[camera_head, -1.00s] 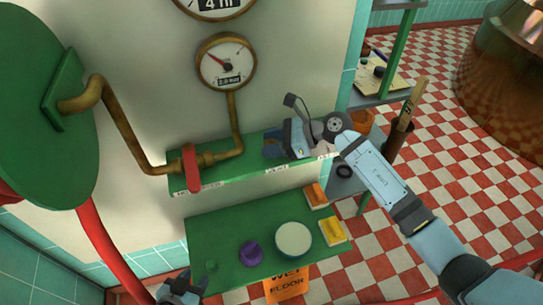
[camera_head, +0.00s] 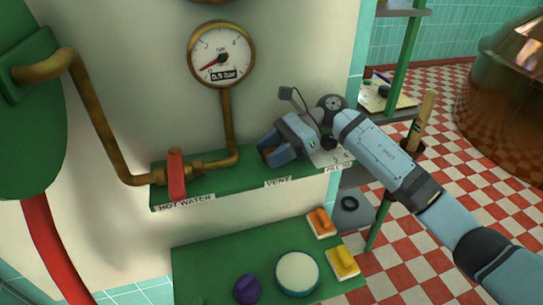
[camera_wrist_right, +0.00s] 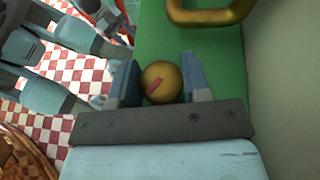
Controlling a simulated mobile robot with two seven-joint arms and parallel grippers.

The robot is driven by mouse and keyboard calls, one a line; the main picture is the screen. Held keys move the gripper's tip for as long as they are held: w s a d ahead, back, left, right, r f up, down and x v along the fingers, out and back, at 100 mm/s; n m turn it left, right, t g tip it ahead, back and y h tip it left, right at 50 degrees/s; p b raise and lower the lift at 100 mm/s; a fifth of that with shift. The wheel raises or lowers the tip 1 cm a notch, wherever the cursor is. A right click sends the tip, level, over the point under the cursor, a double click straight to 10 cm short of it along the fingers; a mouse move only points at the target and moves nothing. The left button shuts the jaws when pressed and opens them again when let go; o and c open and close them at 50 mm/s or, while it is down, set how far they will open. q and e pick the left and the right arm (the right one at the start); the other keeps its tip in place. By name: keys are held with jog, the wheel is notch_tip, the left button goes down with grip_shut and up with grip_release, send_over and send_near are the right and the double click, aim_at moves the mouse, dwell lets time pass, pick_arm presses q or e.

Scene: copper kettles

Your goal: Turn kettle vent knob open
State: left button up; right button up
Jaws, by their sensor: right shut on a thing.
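The vent knob (camera_wrist_right: 160,84) is a round brass knob with a red mark, seen in the right wrist view between the two fingers of my right gripper (camera_wrist_right: 161,78). The red mark lies slanted across the knob. In the head view my right gripper (camera_head: 268,151) is shut on the knob above the VENT label (camera_head: 277,182), and its fingers mostly hide the knob there. The round gauge (camera_head: 221,54) on the wall reads 0.5 bar, with its needle pointing lower left. My left gripper is out of view.
A red-handled valve (camera_head: 176,175) on the brass pipe stands left of the knob on the green shelf (camera_head: 222,183). A lower green shelf (camera_head: 215,262) holds a white round tub (camera_head: 297,273), a purple object (camera_head: 247,289), an orange sponge and a yellow one.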

aim_at(271, 151)
jog(key=shift+f, duration=0.1)
jog(key=o, duration=0.9)
jog(key=shift+o, duration=0.2)
jog(key=shift+r, duration=0.2)
notch_tip(271, 151, up, 20)
jog(key=p, duration=0.1)
jog(key=shift+f, duration=0.15)
